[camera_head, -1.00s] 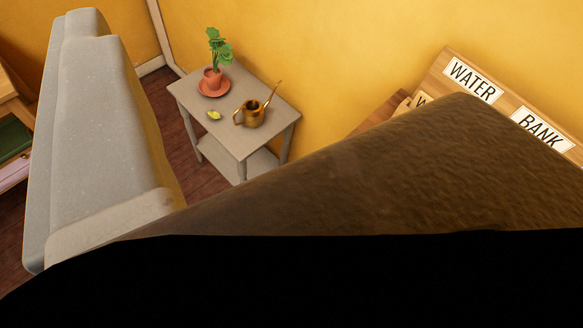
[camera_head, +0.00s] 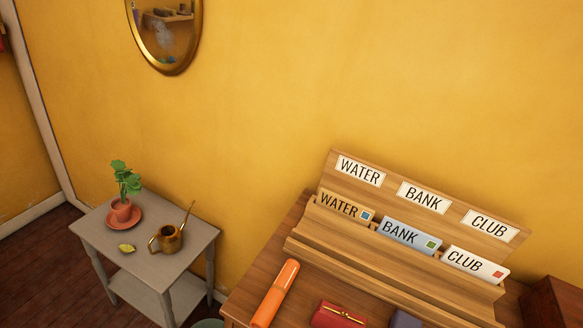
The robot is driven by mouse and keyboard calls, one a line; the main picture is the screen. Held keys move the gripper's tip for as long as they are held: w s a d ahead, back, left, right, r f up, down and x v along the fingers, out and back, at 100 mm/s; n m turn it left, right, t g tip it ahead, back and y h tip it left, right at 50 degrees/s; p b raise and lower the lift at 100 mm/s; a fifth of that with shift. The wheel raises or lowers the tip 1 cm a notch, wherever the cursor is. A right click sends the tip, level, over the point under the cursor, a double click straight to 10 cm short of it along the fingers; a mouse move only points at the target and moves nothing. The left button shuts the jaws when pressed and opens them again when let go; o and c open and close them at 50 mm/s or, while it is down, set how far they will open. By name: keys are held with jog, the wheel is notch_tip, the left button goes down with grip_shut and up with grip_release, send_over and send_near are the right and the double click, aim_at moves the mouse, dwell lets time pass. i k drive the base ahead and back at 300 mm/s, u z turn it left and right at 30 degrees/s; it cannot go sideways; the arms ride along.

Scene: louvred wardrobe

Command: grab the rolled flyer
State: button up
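An orange, tube-shaped object (camera_head: 274,293) lies on the wooden desk at the bottom middle of the view, left of a red purse. It looks like a roll and may be the rolled flyer, but I cannot tell for sure. Its upper end points towards the letter rack, and its lower end comes near the desk's front edge. My gripper is not in view.
The wooden letter rack (camera_head: 385,280) holds envelopes marked WATER, BANK and CLUB. The red purse (camera_head: 338,316) lies in front of it. A grey side table (camera_head: 190,262) at left bears a potted plant (camera_head: 123,203) and brass watering can (camera_head: 167,239).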

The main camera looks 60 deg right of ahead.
aim_at(264, 316)
jog(key=k, duration=1.1)
jog(key=z, duration=0.35)
jog(key=i, duration=1)
jog(key=u, duration=0.05)
